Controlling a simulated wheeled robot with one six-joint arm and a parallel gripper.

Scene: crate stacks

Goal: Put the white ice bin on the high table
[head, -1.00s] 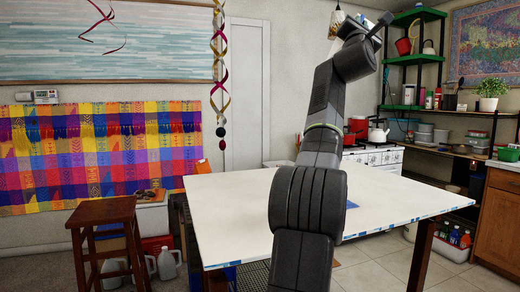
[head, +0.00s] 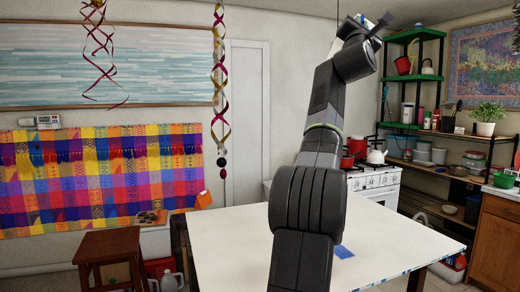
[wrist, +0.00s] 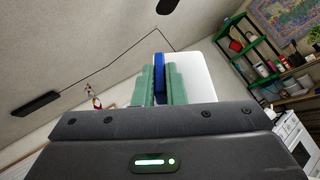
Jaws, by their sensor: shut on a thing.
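My gripper shows in the wrist view (wrist: 157,88), with green finger pads shut on a narrow blue part. A smooth white body (wrist: 196,74) stands beside it, probably the white ice bin; most of it is hidden behind the pads and my wrist. In the head view my arm reaches up. Only a small white and blue bit shows at its top, and the fingers cannot be made out. A white-topped table (head: 405,237) with dark legs stands in front of me, probably the high table. My arm is raised over it and covers its middle.
A brown stool (head: 108,248) stands at the left. Spiral streamers (head: 220,90) hang from above. A stove (head: 372,185) and green shelves (head: 415,90) stand at the back right, a wooden cabinet (head: 495,235) at the right.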

